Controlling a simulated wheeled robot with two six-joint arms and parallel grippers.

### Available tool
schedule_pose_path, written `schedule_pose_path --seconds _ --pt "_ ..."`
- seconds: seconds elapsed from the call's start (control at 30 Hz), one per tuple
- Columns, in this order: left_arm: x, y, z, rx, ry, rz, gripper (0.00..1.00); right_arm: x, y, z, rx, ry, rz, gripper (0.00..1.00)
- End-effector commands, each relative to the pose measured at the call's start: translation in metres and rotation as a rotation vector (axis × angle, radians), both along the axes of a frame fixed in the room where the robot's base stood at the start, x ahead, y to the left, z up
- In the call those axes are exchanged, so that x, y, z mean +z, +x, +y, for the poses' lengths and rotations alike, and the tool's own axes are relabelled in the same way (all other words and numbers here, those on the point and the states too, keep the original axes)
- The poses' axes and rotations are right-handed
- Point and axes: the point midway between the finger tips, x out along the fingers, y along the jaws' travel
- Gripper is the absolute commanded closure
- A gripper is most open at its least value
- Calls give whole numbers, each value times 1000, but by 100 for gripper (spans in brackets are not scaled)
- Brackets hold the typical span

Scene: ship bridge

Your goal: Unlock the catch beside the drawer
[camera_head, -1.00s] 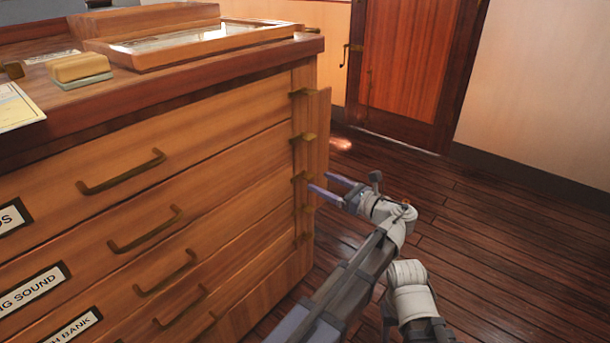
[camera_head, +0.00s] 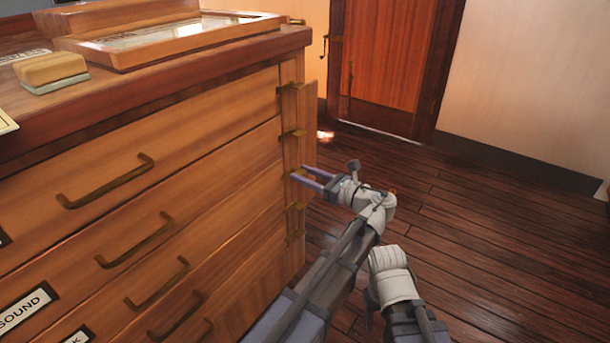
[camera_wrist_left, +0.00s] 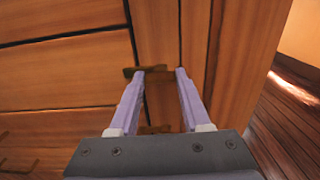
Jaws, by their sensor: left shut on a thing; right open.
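The wooden chart cabinet has stacked drawers (camera_head: 190,180) with brass handles. Several small brass catches, such as the top one (camera_head: 290,87), sit one above another on the upright strip at its right edge. My left gripper (camera_head: 300,175) reaches in from the right and is shut on a middle catch, beside a drawer. In the left wrist view, that brass catch (camera_wrist_left: 146,69) lies at the fingertips (camera_wrist_left: 159,74), and a lower catch shows between the fingers. The fingertips partly hide the held catch. My right gripper is not visible.
On the cabinet top are a framed tray (camera_head: 180,38) and a sponge-like block (camera_head: 52,70). A door (camera_head: 390,60) stands in the back wall. The plank floor (camera_head: 500,240) to the right is clear.

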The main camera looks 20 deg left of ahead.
Motion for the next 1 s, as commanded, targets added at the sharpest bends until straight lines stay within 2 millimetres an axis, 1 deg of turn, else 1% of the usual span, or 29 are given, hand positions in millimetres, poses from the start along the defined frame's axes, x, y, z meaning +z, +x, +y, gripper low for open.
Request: schedule_pose_path --seconds 0.03,0.23,0.47,0.67,0.87,1.0 --pt "0 0 0 0 0 0 78 0 0 0 0 0 0 50" --pt "0 0 0 0 0 0 100 0 0 0 0 0 0 50" --pt "0 0 0 0 -3 -8 100 0 0 0 0 0 0 50" --pt "0 0 0 0 -25 -69 100 0 0 0 0 0 0 50" --pt "0 0 0 0 -75 -208 100 0 0 0 0 0 0 50" --pt "0 0 0 0 -120 -331 100 0 0 0 0 0 0 50"
